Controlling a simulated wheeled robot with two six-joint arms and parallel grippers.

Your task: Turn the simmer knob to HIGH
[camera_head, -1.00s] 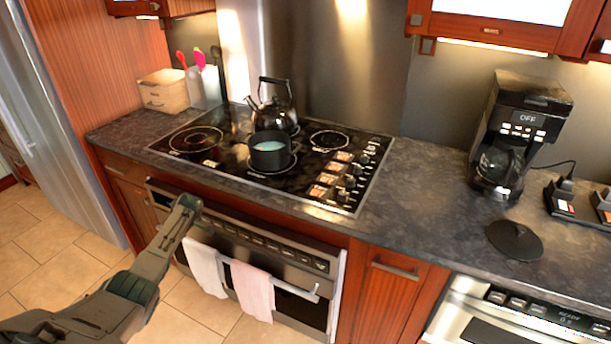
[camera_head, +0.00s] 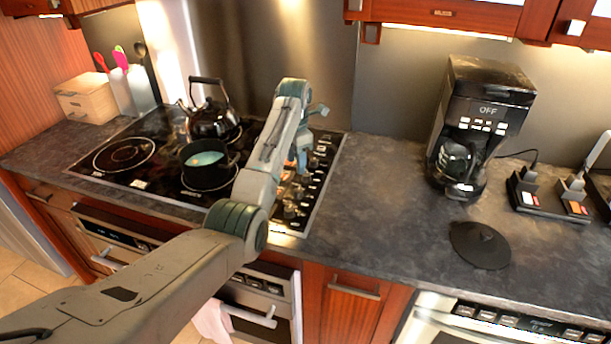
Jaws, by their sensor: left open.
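The black cooktop (camera_head: 160,190) has a column of control knobs (camera_head: 316,172) along its right side. My left arm reaches across the cooktop from the lower left and hides part of this control strip. My left gripper (camera_head: 301,158) is open and hangs down over the upper part of the strip, close to the knobs. I cannot tell whether it touches one. The labels are too small to read, so I cannot tell which knob is the simmer knob or where it points. My right gripper is not in view.
A black pot (camera_head: 207,172) with pale liquid and a black kettle (camera_head: 211,118) stand on the cooktop, left of my forearm. A coffee maker (camera_head: 480,125) and a round black lid (camera_head: 480,246) are on the counter (camera_head: 385,205) to the right. The counter between cooktop and coffee maker is clear.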

